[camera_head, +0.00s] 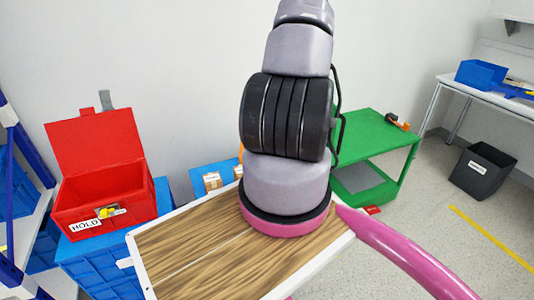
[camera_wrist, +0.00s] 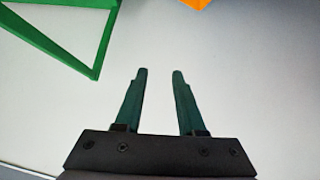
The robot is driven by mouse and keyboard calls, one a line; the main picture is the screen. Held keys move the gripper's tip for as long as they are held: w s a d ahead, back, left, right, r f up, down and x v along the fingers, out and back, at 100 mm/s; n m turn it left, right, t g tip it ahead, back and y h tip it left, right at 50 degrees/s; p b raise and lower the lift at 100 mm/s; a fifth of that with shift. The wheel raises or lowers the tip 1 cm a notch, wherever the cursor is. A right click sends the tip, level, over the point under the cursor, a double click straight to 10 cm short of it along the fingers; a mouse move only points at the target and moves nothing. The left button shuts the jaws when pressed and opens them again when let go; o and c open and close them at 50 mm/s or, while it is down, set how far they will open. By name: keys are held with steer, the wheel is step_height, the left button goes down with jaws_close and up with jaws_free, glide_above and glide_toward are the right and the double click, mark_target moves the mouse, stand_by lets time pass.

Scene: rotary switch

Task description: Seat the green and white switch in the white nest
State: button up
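My gripper (camera_wrist: 160,75) shows in the wrist view with its two dark green fingers apart and nothing between them. Pale floor or wall lies behind the fingers. In the head view the gripper is out of sight, and my own arm covers the middle of the picture. I cannot make out the green and white switch or the white nest in either view.
A wooden-topped table (camera_head: 190,252) with a white rim is in front. A red open-lidded box (camera_head: 75,200) marked HOLD stands left on a blue crate (camera_head: 100,264). A green table (camera_head: 375,133) is right, and a black bin (camera_head: 482,172) stands farther right.

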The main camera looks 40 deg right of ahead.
steer(key=s+d+f+m+t+h, duration=0.15)
steer(key=s+f, duration=0.25)
steer(key=f, duration=0.5)
steer(key=s+d+f+m+h, duration=0.15)
steer(key=s+f, duration=0.25)
steer(key=f, duration=0.4)
steer(key=s+d+f+m+t+h, duration=0.1)
steer(key=s+d+f+h, duration=0.15)
steer(key=s+f, duration=0.45)
steer(key=shift+y, duration=0.35)
steer(key=x, duration=0.5)
steer(key=a+f+x, duration=0.1)
steer(key=x, duration=0.1)
steer(key=shift+w+d+f, duration=0.1)
steer(key=shift+w+f, duration=0.15)
steer(key=shift+w, duration=0.2)
steer(key=shift+r+x, duration=0.15)
steer(key=shift+x, duration=1.2)
steer(key=shift+r+x, duration=0.15)
steer(key=shift+x, duration=1.25)
steer(key=shift+w, duration=0.1)
jaws_close()
